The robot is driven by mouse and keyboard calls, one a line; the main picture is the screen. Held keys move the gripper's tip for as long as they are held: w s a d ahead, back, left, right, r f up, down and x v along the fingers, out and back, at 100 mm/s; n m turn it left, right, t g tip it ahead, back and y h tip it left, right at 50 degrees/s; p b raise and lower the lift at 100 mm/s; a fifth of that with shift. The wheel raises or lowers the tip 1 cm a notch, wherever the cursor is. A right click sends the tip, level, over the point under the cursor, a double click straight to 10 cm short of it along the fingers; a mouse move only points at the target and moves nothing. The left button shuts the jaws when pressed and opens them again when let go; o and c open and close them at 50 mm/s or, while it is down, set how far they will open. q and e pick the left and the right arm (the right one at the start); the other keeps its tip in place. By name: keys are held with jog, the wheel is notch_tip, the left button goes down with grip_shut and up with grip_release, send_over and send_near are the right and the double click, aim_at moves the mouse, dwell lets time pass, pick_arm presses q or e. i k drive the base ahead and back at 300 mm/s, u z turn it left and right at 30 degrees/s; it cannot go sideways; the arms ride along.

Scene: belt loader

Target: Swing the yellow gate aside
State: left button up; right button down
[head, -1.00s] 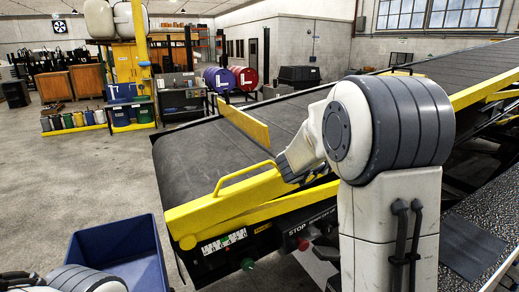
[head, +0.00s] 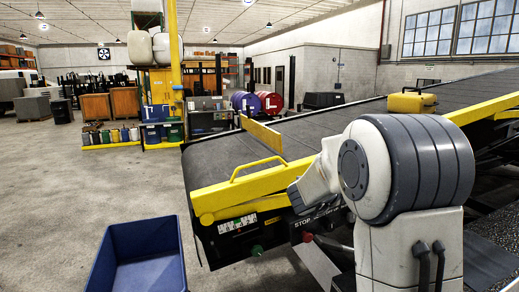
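The yellow gate (head: 261,133) is a flat upright plate. It stands at an angle on the dark belt (head: 228,160), near the far edge of the loader's lower end. My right arm comes in from the lower right, and its wrist reaches left over the loader's near side rail, well short of the gate in the picture. The fingers of my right gripper do not show. My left arm and gripper are out of the picture.
A yellow rail with a raised handle (head: 258,167) runs along the loader's near side. A yellow case (head: 411,103) is farther up the belt. An empty-looking blue bin (head: 188,240) stands on the floor in front. The floor at left is clear.

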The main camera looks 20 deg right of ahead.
aim_at(268, 135)
jog(key=u, duration=0.25)
jog(key=i, duration=1.25)
jog(key=z, duration=0.35)
